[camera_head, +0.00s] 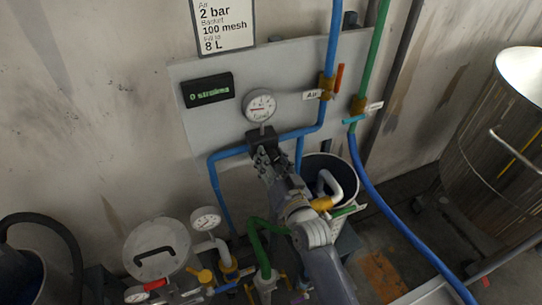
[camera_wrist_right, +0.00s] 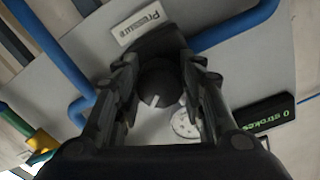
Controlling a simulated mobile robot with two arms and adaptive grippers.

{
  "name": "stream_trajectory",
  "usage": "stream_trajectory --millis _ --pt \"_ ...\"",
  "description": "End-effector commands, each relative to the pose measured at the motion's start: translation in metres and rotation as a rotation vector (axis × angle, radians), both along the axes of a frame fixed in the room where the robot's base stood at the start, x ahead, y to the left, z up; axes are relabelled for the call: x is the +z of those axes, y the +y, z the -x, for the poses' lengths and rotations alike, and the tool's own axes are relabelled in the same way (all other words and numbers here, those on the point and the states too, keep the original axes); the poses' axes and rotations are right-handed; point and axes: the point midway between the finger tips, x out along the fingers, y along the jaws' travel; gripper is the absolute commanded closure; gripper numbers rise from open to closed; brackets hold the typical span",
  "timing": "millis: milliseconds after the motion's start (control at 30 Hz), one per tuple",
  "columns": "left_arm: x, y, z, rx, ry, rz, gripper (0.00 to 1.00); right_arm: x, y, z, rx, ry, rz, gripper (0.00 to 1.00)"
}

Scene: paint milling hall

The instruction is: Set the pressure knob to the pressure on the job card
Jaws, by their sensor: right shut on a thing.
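The job card (camera_head: 222,24) at the top of the head view reads Air 2 bar, with Basket 100 mesh and 8 L below. The black pressure knob (camera_wrist_right: 158,88) has a white pointer mark and sits by a label reading Pressure (camera_wrist_right: 140,25). My right gripper (camera_head: 266,158) reaches up to the panel, with its fingers (camera_wrist_right: 160,66) on either side of the knob, shut on it. My left gripper is not in view.
The grey panel (camera_head: 200,125) carries a display reading 0 strokes (camera_head: 208,91), blue pipes and an Air valve with an orange handle (camera_head: 339,77). A bin (camera_head: 346,172) stands below right. A lidded vessel (camera_head: 157,250) with fittings is lower left, and a steel drum (camera_head: 505,140) right.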

Motion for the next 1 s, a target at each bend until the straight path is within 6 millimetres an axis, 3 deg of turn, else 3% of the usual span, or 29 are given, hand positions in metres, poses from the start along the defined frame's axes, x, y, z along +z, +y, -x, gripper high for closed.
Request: stream_trajectory --millis 300,833,867,900,933,1000 --pt "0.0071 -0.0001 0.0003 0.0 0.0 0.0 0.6 0.0016 0.0001 -0.0002 -0.001 0.047 -0.12 0.87" --pt "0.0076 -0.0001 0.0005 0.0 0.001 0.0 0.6 0.0013 0.0 -0.0002 -0.001 0.055 -0.141 0.87" --pt "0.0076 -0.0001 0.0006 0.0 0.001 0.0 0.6 0.0013 0.0 -0.0002 -0.001 0.055 -0.141 0.58" --pt "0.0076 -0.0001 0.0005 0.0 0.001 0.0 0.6 0.0013 0.0 -0.0002 -0.001 0.055 -0.141 0.49" --pt "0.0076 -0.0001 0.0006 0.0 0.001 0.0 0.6 0.0012 0.0001 -0.0002 -0.001 0.055 -0.141 0.43" --pt "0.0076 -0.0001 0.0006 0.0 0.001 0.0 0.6 0.0011 0.0001 -0.0002 -0.001 0.055 -0.141 0.42"
